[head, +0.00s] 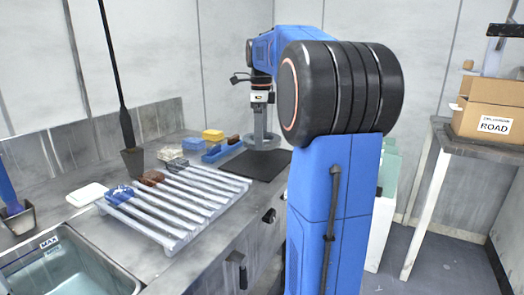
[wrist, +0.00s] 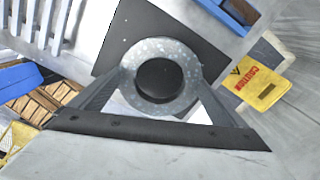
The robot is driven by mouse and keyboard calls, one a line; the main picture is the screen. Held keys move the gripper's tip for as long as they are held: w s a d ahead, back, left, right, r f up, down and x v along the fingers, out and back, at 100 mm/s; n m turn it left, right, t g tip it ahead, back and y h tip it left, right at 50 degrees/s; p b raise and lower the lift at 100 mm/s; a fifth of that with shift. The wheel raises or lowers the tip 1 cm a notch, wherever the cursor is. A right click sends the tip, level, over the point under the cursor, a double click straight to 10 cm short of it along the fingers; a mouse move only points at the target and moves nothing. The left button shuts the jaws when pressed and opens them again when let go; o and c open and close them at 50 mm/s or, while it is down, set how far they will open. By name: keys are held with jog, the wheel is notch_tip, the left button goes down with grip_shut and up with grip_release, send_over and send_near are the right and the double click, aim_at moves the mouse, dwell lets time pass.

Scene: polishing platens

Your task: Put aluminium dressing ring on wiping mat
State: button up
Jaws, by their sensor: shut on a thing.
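The aluminium dressing ring (wrist: 187,68) is a speckled grey annulus with a dark round opening. My gripper (wrist: 160,85) is shut on it, with a finger on each side. In the head view the ring (head: 263,144) is low at the mat's far part, below my gripper (head: 262,125). I cannot tell whether it touches the mat. The wiping mat (head: 254,169) is a flat black sheet on the counter. In the wrist view the mat (wrist: 135,30) shows behind the ring, which partly covers it.
A slatted metal rack (head: 170,219) with blue and brown blocks is left of the mat. A blue tray (head: 221,152) and a yellow block (head: 213,135) stand beside the mat. A sink (head: 70,270) is at front left. A yellow caution item (wrist: 255,84) shows in the wrist view.

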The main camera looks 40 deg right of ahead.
aim_at(261, 159)
jog(key=shift+f, duration=2.75)
jog(key=shift+f, duration=0.15)
jog(key=o, duration=1.2)
notch_tip(261, 159, up, 12)
jog(key=shift+r, duration=0.15)
